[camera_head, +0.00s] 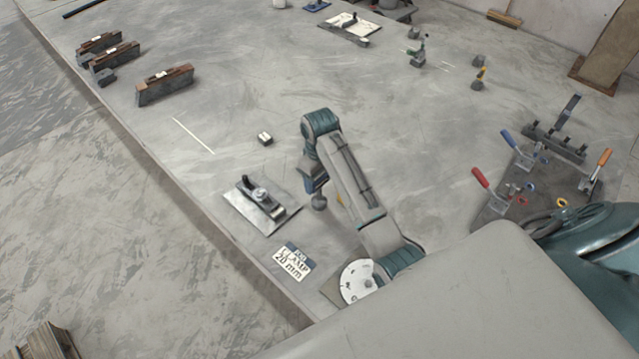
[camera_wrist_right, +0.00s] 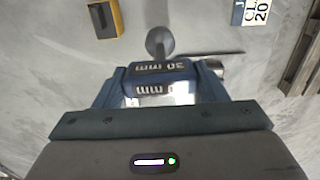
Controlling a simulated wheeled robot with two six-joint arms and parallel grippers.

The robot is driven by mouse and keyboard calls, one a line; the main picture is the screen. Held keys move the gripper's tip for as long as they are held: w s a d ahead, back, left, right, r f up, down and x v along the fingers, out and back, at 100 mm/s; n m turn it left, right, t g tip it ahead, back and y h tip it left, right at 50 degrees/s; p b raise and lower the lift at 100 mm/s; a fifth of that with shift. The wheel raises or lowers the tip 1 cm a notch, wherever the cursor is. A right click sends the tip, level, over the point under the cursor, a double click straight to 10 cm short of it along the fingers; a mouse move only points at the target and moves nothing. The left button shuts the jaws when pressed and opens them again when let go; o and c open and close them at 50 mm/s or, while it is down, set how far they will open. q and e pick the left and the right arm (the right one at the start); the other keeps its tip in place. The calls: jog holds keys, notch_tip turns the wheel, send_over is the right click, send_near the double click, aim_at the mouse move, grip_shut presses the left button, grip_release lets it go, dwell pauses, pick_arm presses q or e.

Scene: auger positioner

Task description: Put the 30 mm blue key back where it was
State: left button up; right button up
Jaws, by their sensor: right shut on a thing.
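The blue key (camera_wrist_right: 162,68) with "30 mm" lettering is between the fingers of my right gripper (camera_wrist_right: 165,88) in the right wrist view. A round grey knob (camera_wrist_right: 160,42) shows just beyond it; I cannot tell whether it belongs to the key. In the head view my right gripper (camera_head: 314,186) points down over the table, right of a metal plate with a dark clamp fixture (camera_head: 262,204). The gripper is shut on the key, which is hard to make out there. My left gripper is not in view.
A "FOR CLAMP 20 mm" card (camera_head: 293,262) and a white disc (camera_head: 358,281) lie near the front edge. Red- and blue-handled clamps (camera_head: 505,188) stand at right. The table's middle is largely clear.

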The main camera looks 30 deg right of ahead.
aim_at(319, 187)
jog(key=shift+f+p, duration=0.6)
jog(key=shift+f, duration=1.05)
jog(key=shift+a+f, duration=0.1)
jog(key=o, duration=1.4)
jog(key=shift+s, duration=0.1)
